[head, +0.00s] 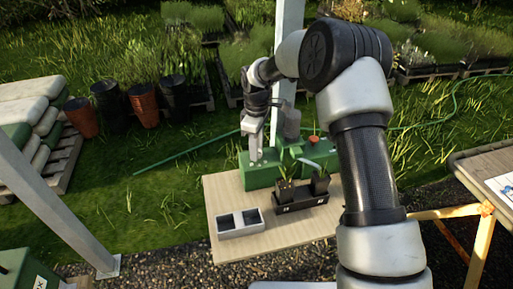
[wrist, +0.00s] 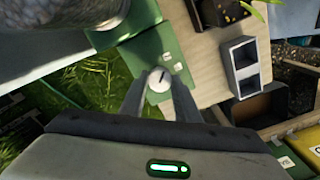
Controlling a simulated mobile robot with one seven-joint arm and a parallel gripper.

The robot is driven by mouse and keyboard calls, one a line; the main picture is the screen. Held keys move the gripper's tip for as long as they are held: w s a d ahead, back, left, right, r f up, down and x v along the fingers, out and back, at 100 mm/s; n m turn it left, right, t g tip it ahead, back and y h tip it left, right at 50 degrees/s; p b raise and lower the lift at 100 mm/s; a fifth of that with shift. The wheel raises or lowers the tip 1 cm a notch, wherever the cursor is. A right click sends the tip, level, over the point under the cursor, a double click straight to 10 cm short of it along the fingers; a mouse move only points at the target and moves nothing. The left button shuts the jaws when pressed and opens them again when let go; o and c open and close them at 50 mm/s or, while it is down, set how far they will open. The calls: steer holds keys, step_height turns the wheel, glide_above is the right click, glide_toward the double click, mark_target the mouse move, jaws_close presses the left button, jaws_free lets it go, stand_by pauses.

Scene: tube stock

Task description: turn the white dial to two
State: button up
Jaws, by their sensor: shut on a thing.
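The white dial (wrist: 159,82) is a round knob with a dark pointer line, set on a green box (head: 232,172) at the back of the wooden board. In the wrist view my gripper (wrist: 160,90) has its two fingers on either side of the dial, shut on it. The pointer line runs slantwise toward the upper right in that view. Small white labels (wrist: 177,67) sit on the green surface beside the dial, but their numbers are too small to read. In the head view my gripper (head: 254,158) reaches down to the box, and its fingers mostly hide the dial.
A pale two-compartment tray (head: 240,233) stands at the front of the board (head: 222,195). A black pot carrier (head: 303,204) with a plant is to its right. A grey post (head: 288,20) rises behind. A red-orange knob (head: 313,139) sits at the box's back right.

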steer(key=shift+w+r, duration=0.1)
steer(key=o, duration=1)
steer(key=shift+o, duration=0.2)
step_height(320, 180, up, 17)
steer(key=shift+r, duration=0.2)
